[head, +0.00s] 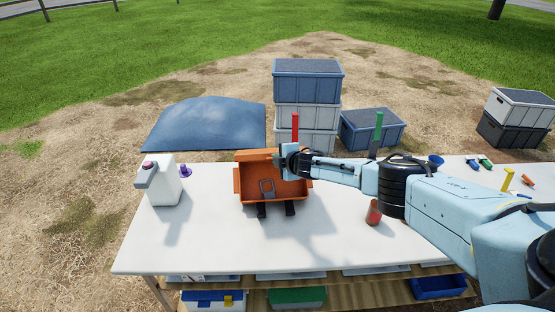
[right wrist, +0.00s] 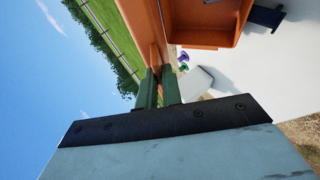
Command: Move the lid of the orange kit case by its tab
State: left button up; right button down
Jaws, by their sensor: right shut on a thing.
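The orange kit case (head: 242,187) stands open on the white table, with a grey loop-shaped item (head: 267,187) inside and dark latches at its front. Its lid (head: 256,155) is raised at the back edge and seen nearly edge-on. My right gripper (head: 284,158) reaches in from the right at the lid. In the right wrist view, the green fingers of my right gripper (right wrist: 158,88) are shut on an orange strip of the lid (right wrist: 148,35); the tab itself is mostly hidden between them. The case (right wrist: 212,22) shows beside it. My left gripper is not in view.
A white jug (head: 160,185) and a purple item (head: 185,171) stand left of the case. A red item (head: 374,212) is under my right arm. Small tools and a blue funnel (head: 436,160) lie at the right. The front left of the table (head: 190,245) is clear.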

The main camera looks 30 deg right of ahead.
dwell(0.5)
jog(key=c, duration=1.6)
grip_release()
jog(key=shift+o, duration=0.2)
jog(key=shift+s, duration=0.1)
jog(key=p+v, duration=0.2)
jog(key=v, duration=1.1)
jog(key=shift+r, duration=0.2)
jog(key=shift+c, duration=0.3)
